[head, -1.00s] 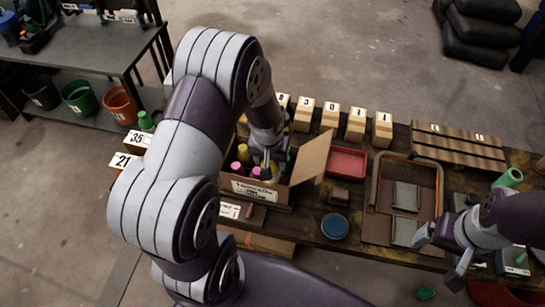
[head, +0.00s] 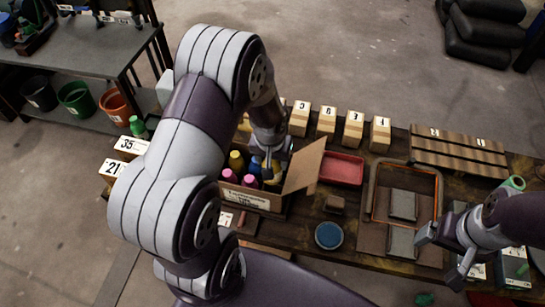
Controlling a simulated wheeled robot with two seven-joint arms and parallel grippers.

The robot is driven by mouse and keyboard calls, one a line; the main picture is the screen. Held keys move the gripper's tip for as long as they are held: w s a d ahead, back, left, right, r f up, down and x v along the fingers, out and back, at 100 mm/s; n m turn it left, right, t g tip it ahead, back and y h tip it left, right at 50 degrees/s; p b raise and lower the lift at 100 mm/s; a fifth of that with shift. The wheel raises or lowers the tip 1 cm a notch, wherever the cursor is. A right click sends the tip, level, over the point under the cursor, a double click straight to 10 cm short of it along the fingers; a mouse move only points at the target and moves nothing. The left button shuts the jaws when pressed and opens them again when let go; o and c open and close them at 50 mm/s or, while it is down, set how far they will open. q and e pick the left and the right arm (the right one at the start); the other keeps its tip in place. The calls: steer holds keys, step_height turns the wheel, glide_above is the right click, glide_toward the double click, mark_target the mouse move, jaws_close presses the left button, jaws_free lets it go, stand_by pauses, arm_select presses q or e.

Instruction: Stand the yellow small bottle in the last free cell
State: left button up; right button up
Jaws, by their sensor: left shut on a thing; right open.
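The cardboard box (head: 250,200) stands open on the bench, with a flap raised on its right. Several yellow and pink bottle tops show inside, including a yellow one (head: 237,160) and a pink one (head: 249,181). My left gripper (head: 271,168) points down over the box's right part. It is shut on a yellow small bottle (head: 273,179), of which only a part shows. My arm and the box wall hide the cells, so I cannot tell whether the bottle touches the bottom. My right gripper (head: 442,256) is open and empty over the bench's right front.
The raised flap (head: 304,167) stands close right of my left gripper. A red tray (head: 341,169), a blue round lid (head: 329,235) and a framed tray (head: 376,205) lie further right. Several labelled blocks (head: 352,128) line the back edge.

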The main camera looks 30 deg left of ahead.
arm_select(q)
steer(key=shift+s+f, duration=0.1)
steer(key=shift+f, duration=0.4)
steer(key=shift+f+b, duration=0.2)
steer(key=shift+b, duration=0.2)
steer(key=shift+f+b, duration=0.9)
steer(key=shift+f, duration=0.3)
steer(key=shift+f+b, duration=0.65)
steer(key=shift+f, duration=0.3)
steer(key=shift+f, duration=0.1)
steer(key=shift+f+b, duration=0.6)
steer(key=shift+f, duration=0.15)
